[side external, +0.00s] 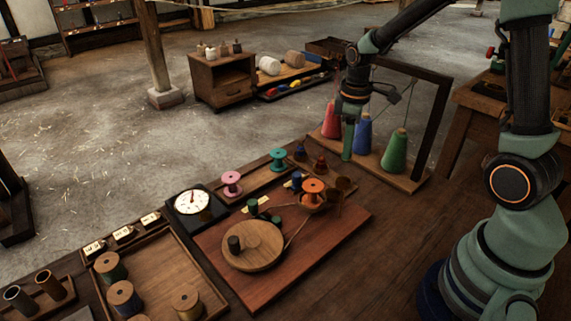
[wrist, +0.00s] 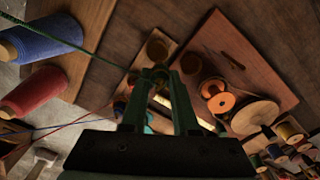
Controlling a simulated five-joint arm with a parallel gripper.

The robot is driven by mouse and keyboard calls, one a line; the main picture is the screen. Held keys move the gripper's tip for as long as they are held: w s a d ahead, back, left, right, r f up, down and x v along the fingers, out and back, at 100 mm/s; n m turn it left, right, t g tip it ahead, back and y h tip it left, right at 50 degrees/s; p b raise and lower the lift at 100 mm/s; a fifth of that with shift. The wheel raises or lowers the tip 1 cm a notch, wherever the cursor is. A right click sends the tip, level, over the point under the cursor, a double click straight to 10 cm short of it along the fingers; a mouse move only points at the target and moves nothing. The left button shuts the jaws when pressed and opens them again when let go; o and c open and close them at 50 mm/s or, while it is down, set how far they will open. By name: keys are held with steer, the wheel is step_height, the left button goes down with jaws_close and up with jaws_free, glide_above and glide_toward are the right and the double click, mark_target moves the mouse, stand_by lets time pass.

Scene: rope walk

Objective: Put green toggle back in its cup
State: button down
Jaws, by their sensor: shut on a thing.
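My gripper (side external: 348,155) is above the workbench in the side external view, its fingers pointing down. In the wrist view my gripper (wrist: 158,78) is shut on a small dark green piece (wrist: 156,76), which looks like the green toggle; the fingers hide much of it. In the side external view a brown cup (side external: 343,184) stands below and in front of my gripper. I cannot tell which cup is the toggle's own.
Red, blue and green thread cones (side external: 394,152) stand in a dark frame behind my gripper. An orange spool (side external: 313,190) and a round wooden disc (side external: 253,246) are on the reddish board (side external: 285,275). A dial (side external: 193,202) and a spool tray (side external: 160,260) are at the left.

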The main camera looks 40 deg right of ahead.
steer(key=shift+d+f, duration=0.25)
steer(key=shift+d, duration=0.05)
steer(key=shift+f, duration=2.6)
steer(key=shift+f, duration=0.2)
steer(key=shift+f, duration=0.75)
steer(key=shift+f, duration=0.15)
steer(key=c, duration=0.6)
jaws_free()
